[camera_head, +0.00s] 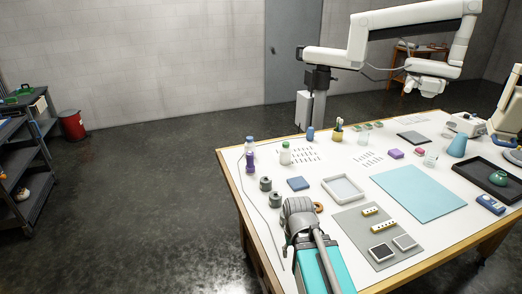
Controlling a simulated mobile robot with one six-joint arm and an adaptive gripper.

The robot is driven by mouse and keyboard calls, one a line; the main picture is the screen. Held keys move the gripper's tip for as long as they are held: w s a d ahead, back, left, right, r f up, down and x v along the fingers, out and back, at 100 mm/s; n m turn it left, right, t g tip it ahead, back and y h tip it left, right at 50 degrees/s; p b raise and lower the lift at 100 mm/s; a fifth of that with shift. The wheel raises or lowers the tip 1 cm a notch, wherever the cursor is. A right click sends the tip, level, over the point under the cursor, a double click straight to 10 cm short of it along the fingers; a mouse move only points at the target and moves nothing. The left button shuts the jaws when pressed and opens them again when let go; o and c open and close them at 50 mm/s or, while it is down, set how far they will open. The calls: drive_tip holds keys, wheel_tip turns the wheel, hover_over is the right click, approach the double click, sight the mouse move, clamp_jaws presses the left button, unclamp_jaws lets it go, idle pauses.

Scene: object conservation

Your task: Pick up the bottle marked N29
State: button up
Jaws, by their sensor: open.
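Several small bottles stand near the table's far left edge in the head view. One is a pale bottle with a blue cap (249,144), and a purple bottle (250,163) overlaps its lower part. A white bottle with a green cap (285,154) stands to their right, and a small blue bottle (310,133) is farther back. Their markings are too small to read, so I cannot tell which is N29. My gripper (296,208) seems to be the grey end of the arm at the front left of the table, apart from the bottles; its fingers are hard to make out.
Two dark round weights (266,191), a blue square block (298,183) and a pale tray (343,188) lie between gripper and bottles. A teal mat (418,193) covers the table's middle. A white jointed arm (405,18) hangs over the back. Open floor lies left.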

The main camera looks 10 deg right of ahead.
drive_tip(key=f+b, duration=0.5)
drive_tip(key=shift+s, duration=0.3)
idle(0.4)
